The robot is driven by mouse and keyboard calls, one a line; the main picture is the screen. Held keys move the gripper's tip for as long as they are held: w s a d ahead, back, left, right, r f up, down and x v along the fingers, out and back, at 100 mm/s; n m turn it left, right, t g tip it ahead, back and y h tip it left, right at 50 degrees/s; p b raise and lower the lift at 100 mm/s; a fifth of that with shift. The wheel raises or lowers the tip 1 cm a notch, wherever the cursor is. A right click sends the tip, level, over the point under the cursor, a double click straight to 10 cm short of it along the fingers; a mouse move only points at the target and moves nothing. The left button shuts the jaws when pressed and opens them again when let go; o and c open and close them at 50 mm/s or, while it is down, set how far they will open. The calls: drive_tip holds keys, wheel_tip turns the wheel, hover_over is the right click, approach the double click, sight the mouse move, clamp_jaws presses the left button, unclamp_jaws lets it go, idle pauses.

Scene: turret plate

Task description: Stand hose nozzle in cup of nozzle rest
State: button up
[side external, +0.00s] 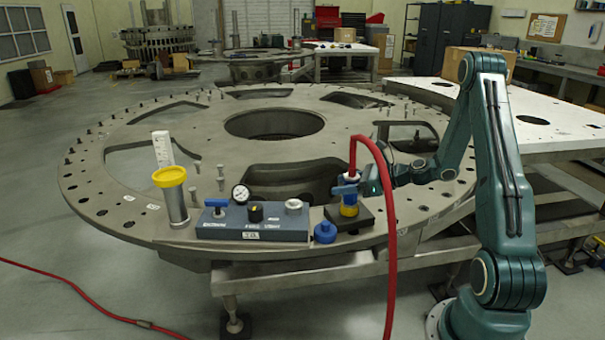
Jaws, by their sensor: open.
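The hose nozzle (348,190) is upright, with a blue lever, a pale collar and a red hose rising from its top. It stands at a dark block (363,217), which looks like the nozzle rest. A yellow band shows at its lower part; I cannot tell whether this belongs to the nozzle or to the cup. How deep the lower end sits is hidden. My gripper (370,187) is open, just right of the nozzle at lever height. Whether its fingers touch the nozzle is too small to tell.
A blue-grey gauge panel (252,222) with knobs sits left of the block. A blue round cap (325,232) lies between them. A grey tube with a yellow rim (171,195) stands farther left. The red hose (391,240) arches down past the plate's front edge. The turret plate (215,125) has large openings.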

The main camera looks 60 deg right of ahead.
wheel_tip(320, 180, up, 19)
drive_tip(key=s+a+n+g+h, duration=0.1)
drive_tip(key=s+a+n+g, duration=0.15)
drive_tip(key=a+n, duration=0.6)
drive_tip(key=s+a+n+g, duration=0.2)
drive_tip(key=a+n+g, duration=0.1)
drive_tip(key=a+n, duration=0.6)
drive_tip(key=s+a+f+n+g+h, duration=0.1)
drive_tip(key=s+a+n, duration=0.2)
drive_tip(key=s+n, duration=0.4)
drive_tip(key=s+a+f+n+g+h, duration=0.1)
drive_tip(key=s+a+n, duration=0.3)
drive_tip(key=s+n, duration=0.4)
drive_tip(key=shift+s+f+h, duration=0.25)
drive_tip(key=shift+s+h, duration=0.05)
drive_tip(key=shift+s, duration=0.95)
drive_tip(key=shift+n+g, duration=0.25)
drive_tip(key=shift+c, duration=0.9)
